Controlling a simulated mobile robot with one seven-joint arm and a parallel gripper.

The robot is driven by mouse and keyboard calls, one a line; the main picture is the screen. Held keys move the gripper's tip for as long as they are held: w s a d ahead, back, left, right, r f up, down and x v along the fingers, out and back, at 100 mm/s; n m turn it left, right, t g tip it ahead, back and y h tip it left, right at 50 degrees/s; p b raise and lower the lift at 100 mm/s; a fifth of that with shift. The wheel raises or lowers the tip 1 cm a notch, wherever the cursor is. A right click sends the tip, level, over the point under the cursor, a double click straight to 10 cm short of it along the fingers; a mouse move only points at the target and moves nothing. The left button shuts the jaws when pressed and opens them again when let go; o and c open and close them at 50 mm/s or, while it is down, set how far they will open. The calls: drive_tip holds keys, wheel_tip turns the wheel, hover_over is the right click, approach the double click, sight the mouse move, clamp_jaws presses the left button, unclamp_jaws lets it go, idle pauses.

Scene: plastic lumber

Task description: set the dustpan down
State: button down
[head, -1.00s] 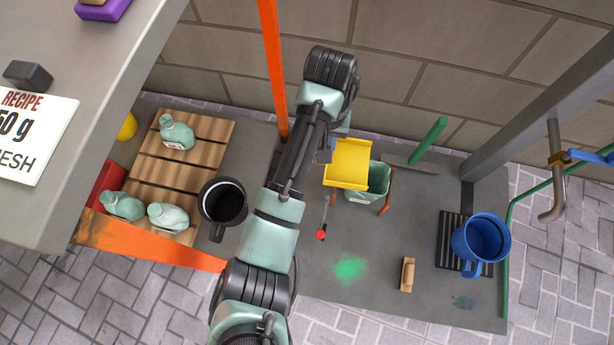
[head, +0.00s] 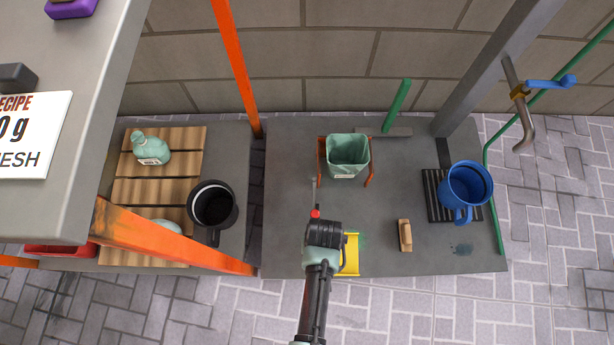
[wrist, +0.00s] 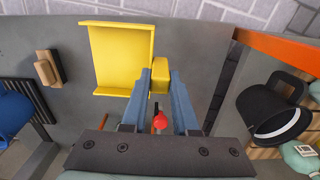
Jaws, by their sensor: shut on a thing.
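The yellow dustpan (head: 351,256) is over the front edge of the grey bench top (head: 300,225), partly hidden by my arm in the head view. In the wrist view the dustpan (wrist: 122,55) shows its open pan to the left and its short handle between my fingers. My gripper (wrist: 160,82) is shut on that handle. I cannot tell whether the pan touches the bench top. In the head view my gripper itself (head: 325,240) is mostly hidden under my wrist. A green smudge shows beside the dustpan.
A green bin (head: 348,152) in an orange frame stands behind. A wooden-handled brush (head: 405,235) lies to the right, and a blue jug (head: 467,187) stands on a black grate. A black jug (head: 213,205) is to the left. An orange post (head: 238,70) rises behind.

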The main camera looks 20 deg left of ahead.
drive_tip(key=s+a+f, duration=0.1)
drive_tip(key=s+f, duration=0.2)
drive_tip(key=s, duration=0.5)
drive_tip(key=s+a+f, duration=0.2)
drive_tip(key=s+f, duration=0.1)
drive_tip(key=s, duration=0.4)
drive_tip(key=shift+s+a+f+b, duration=0.3)
drive_tip(key=shift+s+f+b, duration=0.05)
drive_tip(key=shift+b, duration=0.1)
drive_tip(key=w+a+f+b, duration=0.1)
drive_tip(key=w+b, duration=0.2)
drive_tip(key=w, duration=0.2)
drive_tip(key=w+a+f+b, duration=0.1)
drive_tip(key=w+a+b, duration=0.1)
drive_tip(key=w+b, duration=0.2)
drive_tip(key=w+a+f+b, duration=0.1)
drive_tip(key=w+a+b, duration=0.1)
drive_tip(key=w, duration=0.6)
drive_tip(key=shift+w+f+b, duration=0.15)
drive_tip(key=shift+f+b, duration=0.2)
drive_tip(key=shift+b, duration=0.55)
drive_tip(key=shift+r, duration=0.1)
drive_tip(key=c, duration=0.7)
unclamp_jaws()
